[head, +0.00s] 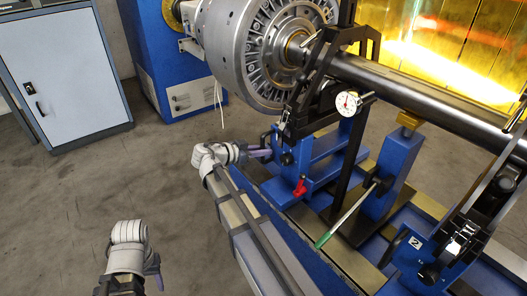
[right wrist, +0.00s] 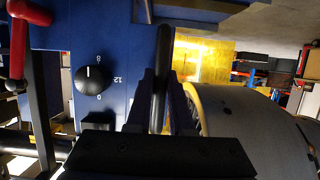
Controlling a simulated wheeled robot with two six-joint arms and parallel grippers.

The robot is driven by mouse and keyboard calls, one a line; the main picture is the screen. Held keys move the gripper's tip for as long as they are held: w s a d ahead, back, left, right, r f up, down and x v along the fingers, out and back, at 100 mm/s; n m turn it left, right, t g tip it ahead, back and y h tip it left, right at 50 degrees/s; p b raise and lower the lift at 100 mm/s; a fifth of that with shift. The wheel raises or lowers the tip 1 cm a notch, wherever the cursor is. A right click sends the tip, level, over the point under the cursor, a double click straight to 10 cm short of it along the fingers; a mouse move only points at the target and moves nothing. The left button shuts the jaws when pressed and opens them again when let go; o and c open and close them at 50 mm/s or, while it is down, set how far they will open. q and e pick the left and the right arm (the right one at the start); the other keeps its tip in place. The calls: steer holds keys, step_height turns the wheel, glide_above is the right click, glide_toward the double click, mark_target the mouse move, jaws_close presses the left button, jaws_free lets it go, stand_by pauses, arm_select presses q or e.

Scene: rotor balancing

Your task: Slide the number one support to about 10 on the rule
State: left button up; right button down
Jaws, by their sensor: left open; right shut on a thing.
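The number one support (head: 325,170) is the blue stand at centre in the head view, with a black frame over the shaft and a red lever (head: 300,187) low on its side. Its number is not readable. My right gripper (head: 262,153) reaches its left side. In the right wrist view, its fingers (right wrist: 165,105) are shut around an upright dark bar (right wrist: 161,50) beside a blue panel (right wrist: 120,75) with a black knob (right wrist: 90,80). My left gripper (head: 154,270) is open and empty, low at left, away from the machine. I cannot make out the rule or its figures.
A steel shaft (head: 420,92) with a large rotor (head: 250,45) lies over the supports. The support marked 2 (head: 415,243) stands at right. A green-handled lever (head: 335,225) sticks out between them. A dial gauge (head: 348,103) hangs in front. Grey floor is clear at left.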

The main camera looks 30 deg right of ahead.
steer(key=shift+w+a, duration=0.1)
steer(key=shift+w, duration=0.85)
steer(key=shift+c, duration=2.4)
jaws_free()
steer(key=shift+s, duration=0.15)
steer(key=a, duration=0.7)
steer(key=shift+s, duration=0.3)
